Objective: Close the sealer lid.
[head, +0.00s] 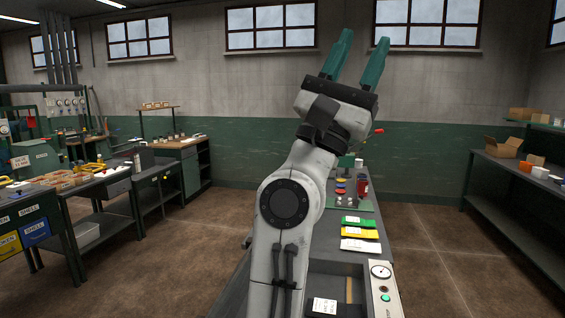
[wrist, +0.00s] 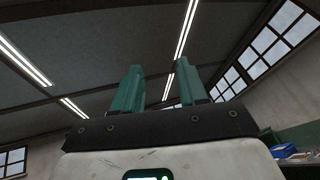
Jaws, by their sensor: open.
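My gripper (head: 361,45) is raised high in the head view, its two green fingers apart and pointing up at the windows. In the wrist view my gripper (wrist: 158,78) is open and empty, with the ceiling lights behind it. What looks like the sealer (head: 381,283) is at the bottom of the head view, on the near end of the bench. It has a round gauge, a green button and a dark open chamber with a white label inside. My gripper is far above it and not touching it. I cannot make out its lid; my arm hides part of the bench.
Green, yellow and white packets (head: 359,233) lie on the bench beyond the sealer. Behind them are coloured round parts (head: 341,188) and a red bottle (head: 363,184). A cluttered workbench (head: 72,188) stands left, a shelf table (head: 515,172) right. Floor on the right is clear.

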